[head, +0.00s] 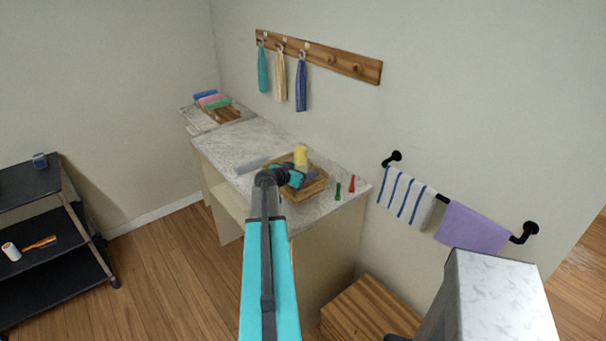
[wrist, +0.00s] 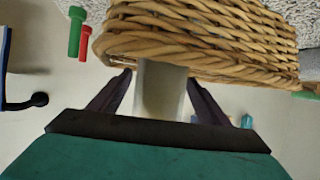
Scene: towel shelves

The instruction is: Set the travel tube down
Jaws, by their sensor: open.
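A pale yellow upright tube-like item (head: 301,154) stands up from the wicker basket (head: 313,191) on the marble-topped counter. My gripper (head: 294,177) is over the basket, beside this item. In the wrist view my gripper (wrist: 160,80) is open, and a pale item (wrist: 161,92), apparently the same one, shows between its fingers against the basket's rim. I cannot tell whether the fingers touch it. A green tube (head: 338,191) and a red tube (head: 352,184) are on the counter right of the basket. I cannot tell which is the travel tube.
A grey item (head: 251,164) lies left of the basket. The marble counter top (head: 240,143) is largely clear toward the back left. Folded cloths (head: 212,100) lie beyond. Towels hang on a wall rail (head: 440,198) and on a wooden hook board (head: 330,60). A black cart (head: 40,215) stands left.

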